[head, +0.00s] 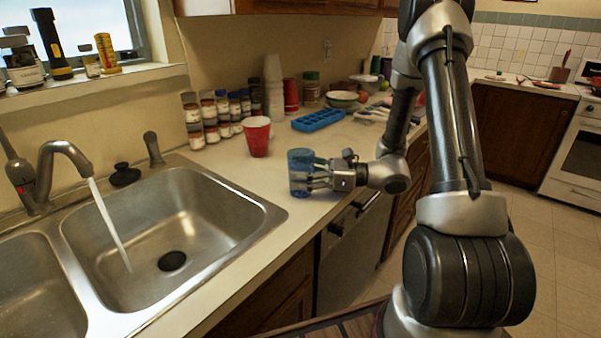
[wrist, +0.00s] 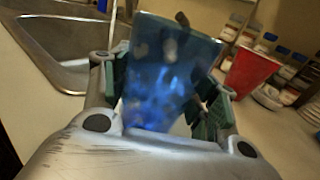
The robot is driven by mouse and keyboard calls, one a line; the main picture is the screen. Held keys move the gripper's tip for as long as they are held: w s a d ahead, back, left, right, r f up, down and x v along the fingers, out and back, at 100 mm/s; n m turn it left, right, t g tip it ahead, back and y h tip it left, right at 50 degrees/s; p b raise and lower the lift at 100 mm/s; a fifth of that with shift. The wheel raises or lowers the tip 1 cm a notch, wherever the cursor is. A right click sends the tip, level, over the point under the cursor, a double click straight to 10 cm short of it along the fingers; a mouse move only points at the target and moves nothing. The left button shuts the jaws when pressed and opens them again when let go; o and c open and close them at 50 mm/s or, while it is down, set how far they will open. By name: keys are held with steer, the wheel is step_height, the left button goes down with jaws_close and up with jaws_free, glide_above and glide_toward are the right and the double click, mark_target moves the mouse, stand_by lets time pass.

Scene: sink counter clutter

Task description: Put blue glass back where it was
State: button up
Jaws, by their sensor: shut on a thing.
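The blue glass (head: 299,161) stands upright at the counter's front part, right of the sink. It also fills the middle of the wrist view (wrist: 168,75), between my two fingers. My gripper (head: 318,176) reaches in from the right and is shut on the glass. In the wrist view my gripper (wrist: 165,95) has a green-padded finger on each side of it. I cannot tell whether the glass base touches the counter.
A double sink (head: 170,225) with running water lies left. A red cup (head: 257,136) stands behind the glass, with spice jars (head: 208,117), a blue tray (head: 318,120) and bowls (head: 343,99) farther back. Bare counter (head: 225,165) lies between sink and red cup.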

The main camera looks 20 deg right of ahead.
steer(key=shift+f, duration=0.1)
steer(key=o, duration=1.2)
